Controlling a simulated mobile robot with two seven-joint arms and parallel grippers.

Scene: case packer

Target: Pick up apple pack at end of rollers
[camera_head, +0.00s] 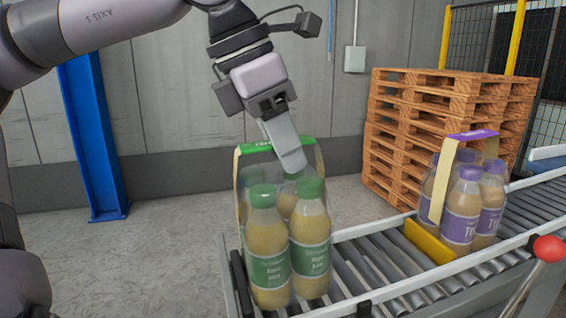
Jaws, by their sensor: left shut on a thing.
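The pack with green caps and green labels (290,245) stands upright at the near left end of the rollers (375,260). It holds several bottles of yellowish drink under a carton handle with a green top (255,147). My left gripper (290,158) reaches down from above and is shut on the pack at its handle. The gripper partly hides the handle and the rear bottles. I cannot tell whether the bottle bases touch the rollers. My right gripper is not in view.
A purple-labelled bottle pack (465,205) stands farther right on the conveyor, behind a yellow stop plate (428,242). Stacked wooden pallets (440,125) stand behind. A red knob (548,248) is at the near right. A blue post (92,135) stands left, with open floor beside it.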

